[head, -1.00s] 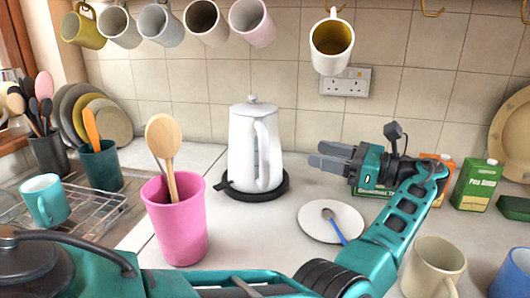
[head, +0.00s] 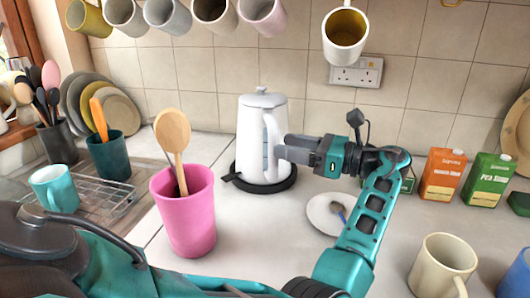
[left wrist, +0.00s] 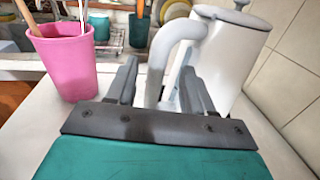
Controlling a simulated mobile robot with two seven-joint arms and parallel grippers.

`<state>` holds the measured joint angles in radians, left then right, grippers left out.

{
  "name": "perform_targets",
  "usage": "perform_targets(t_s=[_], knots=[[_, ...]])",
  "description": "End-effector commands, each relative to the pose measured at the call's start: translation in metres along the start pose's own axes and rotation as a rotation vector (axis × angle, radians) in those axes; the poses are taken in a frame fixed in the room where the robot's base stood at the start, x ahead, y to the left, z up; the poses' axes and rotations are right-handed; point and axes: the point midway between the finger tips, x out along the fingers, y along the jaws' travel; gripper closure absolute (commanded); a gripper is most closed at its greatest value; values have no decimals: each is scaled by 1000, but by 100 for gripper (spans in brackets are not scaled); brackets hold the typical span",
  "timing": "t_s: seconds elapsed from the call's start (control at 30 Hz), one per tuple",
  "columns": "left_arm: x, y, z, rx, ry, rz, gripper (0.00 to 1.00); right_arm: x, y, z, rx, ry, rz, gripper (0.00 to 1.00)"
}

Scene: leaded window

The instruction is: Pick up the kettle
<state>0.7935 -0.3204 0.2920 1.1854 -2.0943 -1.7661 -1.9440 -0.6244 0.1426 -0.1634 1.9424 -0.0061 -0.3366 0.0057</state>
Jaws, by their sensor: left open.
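The white kettle (head: 254,128) stands upright on its round black base (head: 236,180) in the middle of the counter, its handle on the right, front side. My left gripper (head: 281,148) is open at the handle in the head view. In the left wrist view the gripper (left wrist: 160,92) has its two grey fingers apart, with the kettle handle (left wrist: 164,62) showing between them. The kettle body (left wrist: 226,52) is just beyond. I cannot tell whether a finger touches the handle. My right gripper is not in view.
A pink cup (head: 188,215) with wooden utensils stands left of the kettle. A white plate (head: 322,215) lies under my arm, and a cream mug (head: 442,268) is at front right. Cartons (head: 442,174) stand at right. Mugs (head: 345,38) hang above.

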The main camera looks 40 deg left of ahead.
Motion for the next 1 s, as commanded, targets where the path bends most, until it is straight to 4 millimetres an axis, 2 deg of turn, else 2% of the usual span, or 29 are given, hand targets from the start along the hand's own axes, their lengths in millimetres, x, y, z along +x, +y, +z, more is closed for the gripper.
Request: perform_targets(t_s=[0.1,0.23,0.57,1.0], knots=[[20,3,2,-1,0,5,48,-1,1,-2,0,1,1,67],[36,3,2,0,0,2,48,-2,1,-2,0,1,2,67],[43,3,2,1,0,1,49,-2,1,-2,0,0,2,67],[42,3,2,0,0,1,91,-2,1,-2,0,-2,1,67]])
